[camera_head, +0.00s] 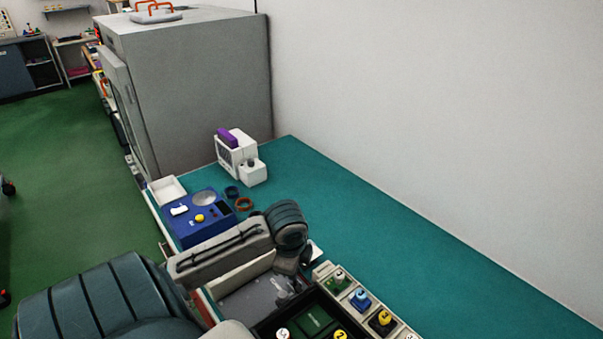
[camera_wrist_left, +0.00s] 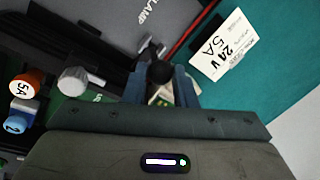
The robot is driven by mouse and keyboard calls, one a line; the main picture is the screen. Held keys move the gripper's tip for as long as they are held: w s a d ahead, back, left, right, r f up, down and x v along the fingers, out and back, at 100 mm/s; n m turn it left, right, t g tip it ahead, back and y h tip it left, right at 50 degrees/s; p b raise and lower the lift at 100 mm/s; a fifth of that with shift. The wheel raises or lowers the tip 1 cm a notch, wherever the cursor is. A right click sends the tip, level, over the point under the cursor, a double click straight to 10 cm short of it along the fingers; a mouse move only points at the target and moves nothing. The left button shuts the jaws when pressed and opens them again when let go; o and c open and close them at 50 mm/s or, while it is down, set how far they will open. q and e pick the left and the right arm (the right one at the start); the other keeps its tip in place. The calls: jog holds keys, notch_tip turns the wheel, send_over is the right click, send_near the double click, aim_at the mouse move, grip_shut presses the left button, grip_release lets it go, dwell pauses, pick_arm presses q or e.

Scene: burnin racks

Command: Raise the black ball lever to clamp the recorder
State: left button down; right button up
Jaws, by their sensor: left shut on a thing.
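In the left wrist view, the black ball (camera_wrist_left: 160,72) of the lever sits between the two blue fingers of my left gripper (camera_wrist_left: 160,82), which is shut on it. Metal lever or bracket parts (camera_wrist_left: 150,46) show just beyond the ball. Beside them is a dark grey plate (camera_wrist_left: 95,25) marked "CLAMP". In the head view my left gripper (camera_head: 288,262) is over the bench's near part, and its wrist hides the ball. A grey panel (camera_head: 245,300) with metal parts lies just below it. I cannot make out the recorder clearly. My right gripper is not in view.
A white "24 V 5A" label (camera_wrist_left: 223,45) lies right of the fingers. Orange (camera_wrist_left: 27,84) and grey (camera_wrist_left: 75,80) knobs stand left. On the teal bench (camera_head: 400,240) are a blue box (camera_head: 180,228), a white device (camera_head: 240,160) and capped modules (camera_head: 360,298). The bench's right side is clear.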

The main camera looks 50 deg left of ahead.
pick_arm(q)
jog(key=c, duration=1.2)
grip_release()
jog(key=shift+d, duration=0.1)
jog(key=shift+r, duration=0.3)
jog(key=r, duration=0.3)
jog(key=s+r, duration=0.1)
jog(key=r, duration=0.2)
jog(key=s+d+r, duration=0.1)
jog(key=r, duration=0.3)
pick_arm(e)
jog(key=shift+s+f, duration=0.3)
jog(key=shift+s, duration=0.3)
